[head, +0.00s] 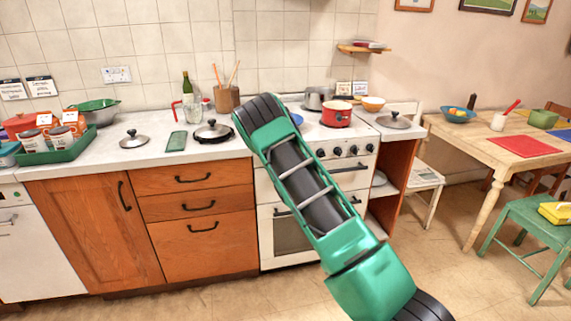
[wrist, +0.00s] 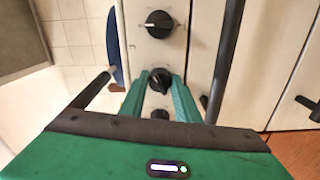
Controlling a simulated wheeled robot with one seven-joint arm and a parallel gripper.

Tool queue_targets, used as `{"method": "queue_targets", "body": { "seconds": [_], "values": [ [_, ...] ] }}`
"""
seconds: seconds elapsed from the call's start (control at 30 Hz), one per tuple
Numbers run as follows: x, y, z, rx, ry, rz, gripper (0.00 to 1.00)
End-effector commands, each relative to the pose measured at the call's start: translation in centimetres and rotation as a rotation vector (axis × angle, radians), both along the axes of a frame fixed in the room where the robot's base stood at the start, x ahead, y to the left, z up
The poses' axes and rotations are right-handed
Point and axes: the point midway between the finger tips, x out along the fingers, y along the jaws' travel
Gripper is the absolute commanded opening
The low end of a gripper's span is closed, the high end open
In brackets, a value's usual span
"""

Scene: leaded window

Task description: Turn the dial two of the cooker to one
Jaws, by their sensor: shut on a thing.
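The white cooker (head: 290,238) has a row of black dials (head: 353,150) on its front panel. In the wrist view, my gripper (wrist: 160,84) has its two green fingers on either side of a black dial (wrist: 160,77), and it is shut on this dial. Another black dial (wrist: 158,24) with a pointer line stands free above it in that view, and a third dial (wrist: 160,114) shows partly below, between the fingers. In the head view my arm hides the gripper and the held dial. I cannot read the dial's number or setting.
A long dark handle bar (wrist: 227,60) runs close to the right of the fingers in the wrist view. A blue item (wrist: 114,48) lies to the left. A red pot (head: 336,116) stands on the hob. Wooden cupboards (head: 200,235) adjoin the cooker, with open floor in front.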

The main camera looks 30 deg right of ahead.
Motion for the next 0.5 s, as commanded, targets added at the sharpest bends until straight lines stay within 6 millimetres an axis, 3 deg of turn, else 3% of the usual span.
{"method": "queue_targets", "body": {
  "seconds": [0.17, 0.2, 0.27, 0.5],
  "values": [
    [-0.14, 0.11, -0.45, 0.005, 0.007, -0.001, 0.07],
    [-0.14, 0.11, -0.45, 0.005, 0.007, -0.001, 0.34],
    [-0.12, 0.11, -0.42, 0.005, 0.007, -0.001, 0.47],
    [-0.06, 0.08, -0.21, 0.004, 0.003, 0.001, 0.47]
  ]
}}
